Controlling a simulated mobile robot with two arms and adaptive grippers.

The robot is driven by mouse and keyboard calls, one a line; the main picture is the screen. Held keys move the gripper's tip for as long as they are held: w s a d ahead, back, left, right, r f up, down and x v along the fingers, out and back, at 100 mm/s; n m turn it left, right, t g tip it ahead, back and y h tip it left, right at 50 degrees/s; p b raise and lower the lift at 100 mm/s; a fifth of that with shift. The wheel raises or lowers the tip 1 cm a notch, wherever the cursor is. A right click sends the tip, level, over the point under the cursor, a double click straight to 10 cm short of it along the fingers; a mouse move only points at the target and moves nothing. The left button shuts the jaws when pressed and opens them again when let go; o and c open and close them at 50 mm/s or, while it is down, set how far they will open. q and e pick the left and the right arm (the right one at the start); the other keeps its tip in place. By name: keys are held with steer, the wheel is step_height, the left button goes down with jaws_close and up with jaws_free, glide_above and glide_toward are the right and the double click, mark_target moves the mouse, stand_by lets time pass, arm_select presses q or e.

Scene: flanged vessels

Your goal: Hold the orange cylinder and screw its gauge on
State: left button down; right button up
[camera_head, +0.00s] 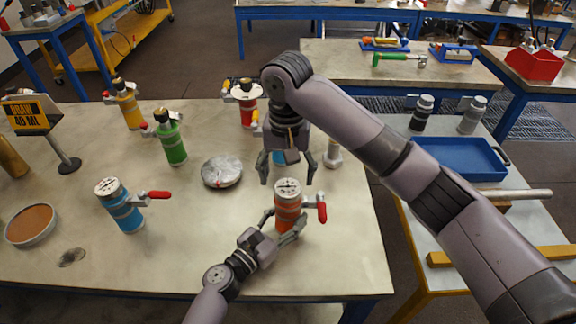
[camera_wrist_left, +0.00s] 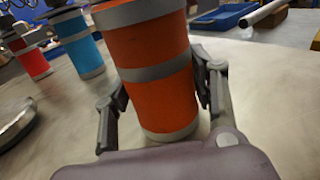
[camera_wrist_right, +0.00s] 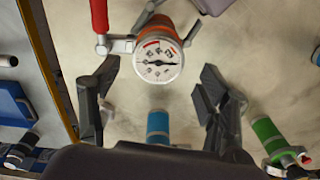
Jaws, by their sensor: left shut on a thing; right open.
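The orange cylinder (camera_head: 287,214) stands upright near the front right of the table. A round white-faced gauge (camera_head: 288,187) sits on its top, and a red-handled lever (camera_head: 322,212) sticks out at its side. My left gripper (camera_head: 285,227) is shut around the cylinder low on its body; the left wrist view shows a finger on each side of the orange body (camera_wrist_left: 160,85). My right gripper (camera_head: 287,179) is open above and just behind the gauge. In the right wrist view the gauge dial (camera_wrist_right: 158,62) lies between and slightly beyond the open fingers, apart from them.
A blue cylinder (camera_head: 124,212) stands at left. Green (camera_head: 172,145), yellow (camera_head: 129,112) and red (camera_head: 247,112) ones stand behind. A round silver piece (camera_head: 221,171) lies mid-table. A sign reads "DRAW 40 ML" (camera_head: 28,116). A blue tray (camera_head: 460,178) is on the right side table.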

mark_target(288, 186)
steer(key=n, duration=0.2)
steer(key=r+n, duration=0.1)
steer(key=n, duration=0.1)
steer(key=shift+n, duration=0.4)
steer(key=n, duration=0.4)
steer(key=shift+a+r+n, duration=0.1)
steer(key=shift+r+n, duration=0.25)
steer(key=shift+n, duration=0.05)
steer(key=n, duration=0.4)
steer(key=shift+r, duration=0.3)
steer(key=n, duration=0.6)
steer(key=shift+d+r, duration=0.2)
steer(key=shift+r, duration=0.15)
steer(key=shift+f, duration=4.05)
steer(key=shift+c, duration=0.5)
steer(key=c, duration=1.1)
